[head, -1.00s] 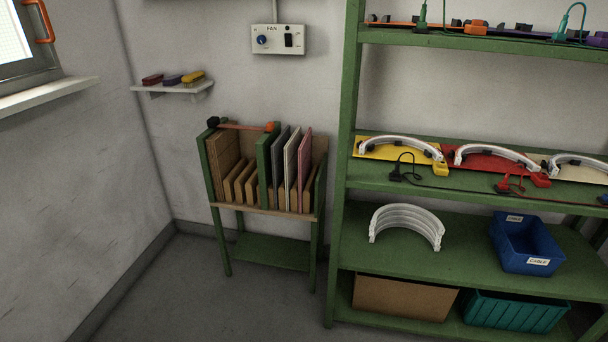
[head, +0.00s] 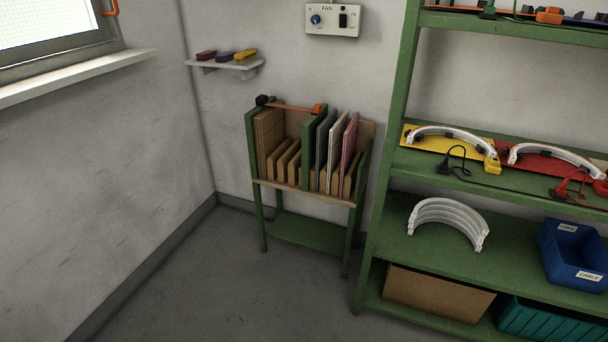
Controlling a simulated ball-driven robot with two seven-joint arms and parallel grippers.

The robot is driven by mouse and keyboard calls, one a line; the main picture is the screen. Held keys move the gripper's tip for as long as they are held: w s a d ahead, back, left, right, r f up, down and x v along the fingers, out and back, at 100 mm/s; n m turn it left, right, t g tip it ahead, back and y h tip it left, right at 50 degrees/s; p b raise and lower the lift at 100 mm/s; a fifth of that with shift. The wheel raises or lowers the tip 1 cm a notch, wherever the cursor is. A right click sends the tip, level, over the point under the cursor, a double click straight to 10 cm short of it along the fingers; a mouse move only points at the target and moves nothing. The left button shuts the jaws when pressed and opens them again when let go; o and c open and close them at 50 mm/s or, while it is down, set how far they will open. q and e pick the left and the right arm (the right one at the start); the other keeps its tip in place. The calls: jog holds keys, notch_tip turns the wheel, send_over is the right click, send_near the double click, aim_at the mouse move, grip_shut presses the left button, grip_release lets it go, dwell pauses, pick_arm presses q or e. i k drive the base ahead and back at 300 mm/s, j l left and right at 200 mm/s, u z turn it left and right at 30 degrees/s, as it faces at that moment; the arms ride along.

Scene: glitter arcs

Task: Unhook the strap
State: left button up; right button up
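An orange strap (head: 292,106) runs across the top front of a green and wooden rack (head: 308,181). It spans from a black piece (head: 262,100) at the rack's left upright to an orange end piece (head: 317,109) at the green middle divider. The strap looks fastened at both ends. Behind and below it stand brown boards (head: 269,138) in the left bay. Grey, white and pink panels (head: 348,142) stand in the right bay, which the strap does not cross. Neither of my grippers is in view.
A green shelf unit (head: 386,165) stands right of the rack, holding white arcs (head: 448,222), a blue bin (head: 574,255) and a cardboard box (head: 436,293). A small wall shelf (head: 226,66) and a window sill (head: 75,76) are at left. The floor (head: 215,290) in front is clear.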

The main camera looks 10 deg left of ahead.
aim_at(317, 108)
jog(key=i+l+u, duration=0.2)
jog(key=l, duration=0.4)
jog(key=i+l+u, duration=0.2)
jog(key=l, duration=0.4)
jog(key=l+u, duration=0.25)
jog(key=l, duration=0.35)
